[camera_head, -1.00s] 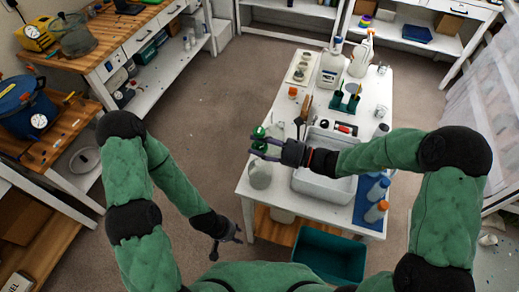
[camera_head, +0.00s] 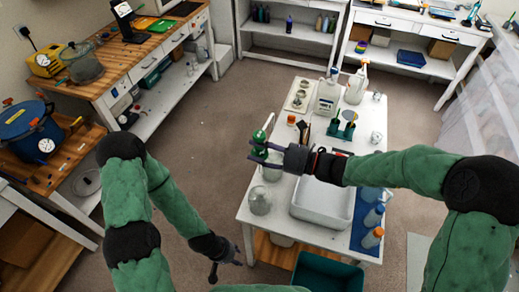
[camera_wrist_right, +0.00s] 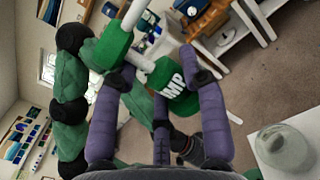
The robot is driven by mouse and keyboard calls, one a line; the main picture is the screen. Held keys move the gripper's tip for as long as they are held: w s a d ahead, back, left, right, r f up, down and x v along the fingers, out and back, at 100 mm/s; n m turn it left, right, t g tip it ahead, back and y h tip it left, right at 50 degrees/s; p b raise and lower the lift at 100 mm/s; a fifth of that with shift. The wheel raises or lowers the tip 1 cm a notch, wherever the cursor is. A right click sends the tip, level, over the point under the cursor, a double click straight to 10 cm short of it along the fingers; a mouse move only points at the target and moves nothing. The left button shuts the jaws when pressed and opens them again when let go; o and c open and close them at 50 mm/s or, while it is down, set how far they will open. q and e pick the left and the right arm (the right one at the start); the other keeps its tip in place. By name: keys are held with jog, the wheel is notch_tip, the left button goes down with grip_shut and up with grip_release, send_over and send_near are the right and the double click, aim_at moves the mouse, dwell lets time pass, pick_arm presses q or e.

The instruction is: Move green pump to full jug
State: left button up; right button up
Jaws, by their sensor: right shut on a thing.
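My right gripper (camera_head: 255,150) is shut on the green pump (camera_head: 260,136), held above the left edge of the white table. In the right wrist view the pump's green collar (camera_wrist_right: 172,77) with white lettering sits between the fingers, tilted. A clear jug (camera_head: 260,200) without a pump stands at the table's front left corner; a clear jug also shows in the right wrist view (camera_wrist_right: 283,150). Another clear container (camera_head: 271,172) stands behind it, partly hidden by the gripper. Which jug is full I cannot tell. My left gripper (camera_head: 226,266) is open and empty, low beside the table.
A grey tub (camera_head: 322,205) fills the table's middle front. Bottles on a blue mat (camera_head: 364,216) line the right edge. A teal bin (camera_head: 325,272) is below the front edge.

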aim_at(259, 136)
jog(key=shift+r+p, duration=3.9)
jog(key=shift+r, duration=0.7)
pick_arm(q)
notch_tip(259, 136, up, 8)
pick_arm(e)
jog(key=shift+f, duration=0.1)
